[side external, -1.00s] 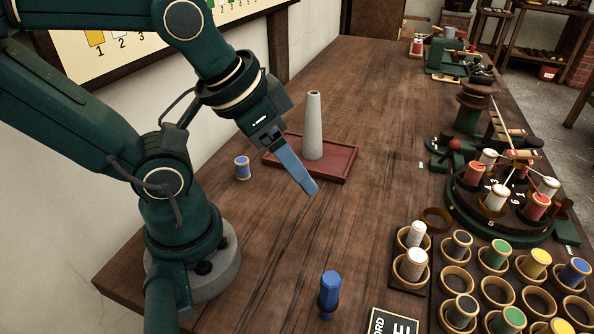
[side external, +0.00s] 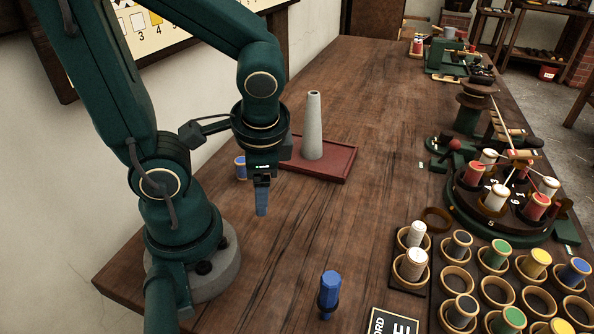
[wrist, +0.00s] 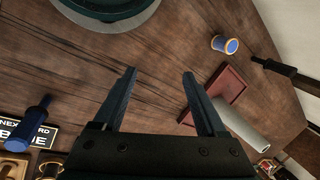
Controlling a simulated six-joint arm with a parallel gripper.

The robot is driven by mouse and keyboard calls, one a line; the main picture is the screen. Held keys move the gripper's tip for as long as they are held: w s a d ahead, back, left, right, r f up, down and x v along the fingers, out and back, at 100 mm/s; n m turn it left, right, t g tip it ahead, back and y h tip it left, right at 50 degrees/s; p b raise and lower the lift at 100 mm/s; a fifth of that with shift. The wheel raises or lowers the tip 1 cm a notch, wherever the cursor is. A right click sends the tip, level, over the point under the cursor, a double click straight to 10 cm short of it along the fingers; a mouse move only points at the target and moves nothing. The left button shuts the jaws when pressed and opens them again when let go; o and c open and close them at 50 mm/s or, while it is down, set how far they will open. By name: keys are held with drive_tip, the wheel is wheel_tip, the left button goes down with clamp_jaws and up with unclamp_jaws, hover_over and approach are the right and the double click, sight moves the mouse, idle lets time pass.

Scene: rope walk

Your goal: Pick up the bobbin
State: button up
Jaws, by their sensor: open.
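A small blue bobbin (side external: 239,170) with pale wooden ends stands alone on the table, left of the red tray and partly hidden by my arm in the side view. In the wrist view the bobbin (wrist: 232,46) lies to the upper right, outside the space between my fingers. My gripper (side external: 262,205) points down above the bare table, nearer the camera than the bobbin and apart from it. In the wrist view my gripper (wrist: 160,73) has its two fingers spread with only table wood between them.
A grey cone (side external: 313,130) stands on the red tray (side external: 335,174) beside the bobbin. A blue-handled object (side external: 330,287) stands near the front. Wooden cups with several bobbins (side external: 497,252) and a round carousel (side external: 500,228) are at the right. The middle of the table is clear.

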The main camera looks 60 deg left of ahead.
sight(244, 170)
drive_tip(key=a+f+m+g+y, duration=0.1)
drive_tip(key=a, duration=0.1)
drive_tip(key=s+a+f+m+g+y, duration=0.1)
drive_tip(key=a+m+y, duration=0.1)
drive_tip(key=s+a+f+m+g+y, duration=0.1)
drive_tip(key=a, duration=0.1)
drive_tip(key=shift+a+f+m+y, duration=0.1)
drive_tip(key=shift+a+m+y, duration=0.05)
drive_tip(key=shift+m+y, duration=0.25)
drive_tip(key=a+f+m+y, duration=0.1)
drive_tip(key=m, duration=0.1)
drive_tip(key=w+a+m+t+y, duration=0.1)
drive_tip(key=a+m+y, duration=0.1)
drive_tip(key=m, duration=0.1)
drive_tip(key=w+a+f+m+t+y, duration=0.1)
drive_tip(key=a+m, duration=0.1)
drive_tip(key=m, duration=0.1)
drive_tip(key=shift+a+f+y, duration=0.1)
drive_tip(key=shift+f+y, duration=0.2)
drive_tip(key=shift+f, duration=0.05)
drive_tip(key=shift+w+a+f+m+t+y, duration=0.15)
drive_tip(key=shift+w+a+f+m+t, duration=0.15)
drive_tip(key=shift+m, duration=0.4)
drive_tip(key=shift+w+a+f+m+t+y, duration=0.2)
drive_tip(key=shift+f+m+t, duration=0.2)
drive_tip(key=shift+m, duration=0.3)
drive_tip(key=shift+x, duration=2.5)
drive_tip(key=shift+s+f, duration=0.1)
clamp_jaws()
